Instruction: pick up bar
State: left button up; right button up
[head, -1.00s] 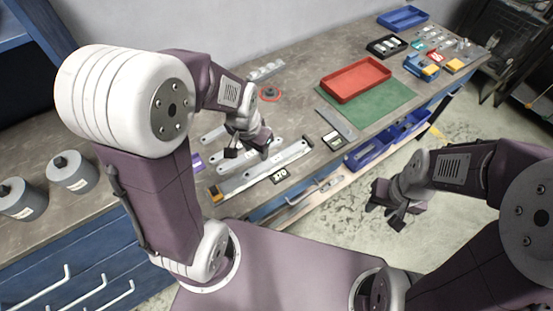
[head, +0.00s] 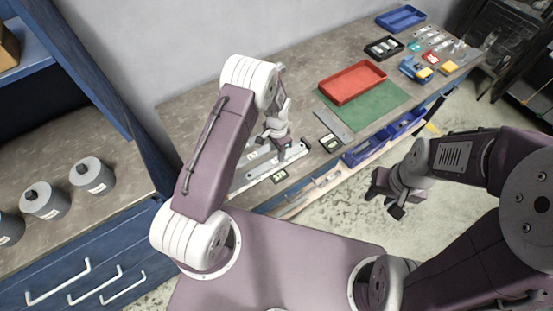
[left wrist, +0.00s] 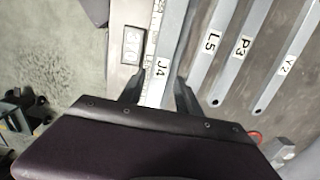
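A grey metal bar labelled J4 (left wrist: 158,70) lies on the bench in the left wrist view, beside a paler strip with printed marks (left wrist: 148,50). My left gripper (left wrist: 160,84) is open, with one finger on each side of the J4 bar and little room between. In the head view my left gripper (head: 284,152) is low over the bars, and my arm hides part of them. Other bars labelled L5 (left wrist: 212,40), P3 (left wrist: 240,50) and Y2 (left wrist: 285,65) lie to the right. My right gripper (head: 386,198) hangs empty beyond the bench front, its fingers apart.
Grey cylinders (head: 92,175) stand at the left.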

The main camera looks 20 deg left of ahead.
aim_at(276, 160)
pick_arm(q)
jog(key=shift+f, duration=0.15)
jog(key=shift+f+p, duration=0.25)
jog(key=shift+p, duration=0.05)
notch_tip(276, 160, down, 4)
jog(key=shift+a+r+p, duration=0.1)
jog(key=shift+a+p, duration=0.05)
jog(key=shift+p, duration=0.65)
jog(key=shift+f, duration=0.4)
grip_shut()
